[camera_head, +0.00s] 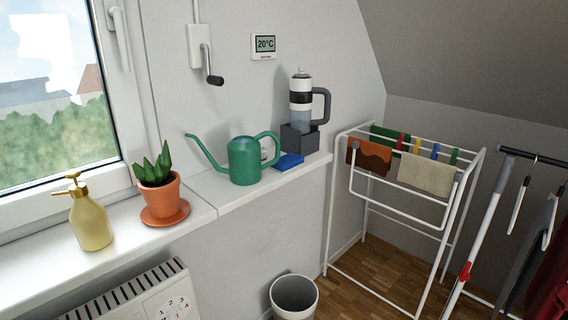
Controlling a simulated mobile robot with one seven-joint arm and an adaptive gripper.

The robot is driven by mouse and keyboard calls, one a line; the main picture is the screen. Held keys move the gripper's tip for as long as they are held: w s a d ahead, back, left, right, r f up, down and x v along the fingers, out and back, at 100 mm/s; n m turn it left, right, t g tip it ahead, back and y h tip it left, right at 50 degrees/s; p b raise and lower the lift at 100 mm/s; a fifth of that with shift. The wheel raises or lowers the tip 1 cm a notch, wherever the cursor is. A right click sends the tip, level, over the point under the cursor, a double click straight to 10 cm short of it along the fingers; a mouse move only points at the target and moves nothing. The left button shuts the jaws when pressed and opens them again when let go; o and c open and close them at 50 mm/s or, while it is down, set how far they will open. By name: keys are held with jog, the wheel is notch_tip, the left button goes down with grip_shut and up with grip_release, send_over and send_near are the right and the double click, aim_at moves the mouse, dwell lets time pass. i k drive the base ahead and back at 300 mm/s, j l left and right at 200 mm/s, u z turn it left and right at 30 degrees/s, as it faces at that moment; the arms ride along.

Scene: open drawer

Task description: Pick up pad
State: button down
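A small flat blue pad (288,162) lies on the white window sill, to the right of the green watering can (245,162) and in front of the dark grey box (299,139). A clear and black bottle-like vessel with a grey handle (301,100) stands in that box. The pad's left end is close to the can, and I cannot tell whether they touch. My gripper is not in view.
A potted plant (158,187) and a yellow pump bottle (90,218) stand further left on the sill (215,190). Below are a white heater (150,295) and a bin (294,296). A drying rack (400,170) stands right. A hand crank (212,78) hangs on the wall.

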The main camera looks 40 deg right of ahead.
aim_at(286, 162)
jog(key=i+l+z, duration=0.1)
jog(key=z, duration=0.35)
jog(key=i+l+z, duration=0.1)
jog(key=z, duration=0.4)
jog(key=i+l+z, duration=0.1)
jog(key=z, duration=0.35)
jog(key=i+l, duration=0.15)
jog(key=i, duration=0.25)
jog(key=i+l, duration=0.15)
jog(key=i, duration=0.2)
jog(key=i+j, duration=0.3)
jog(key=j, duration=0.25)
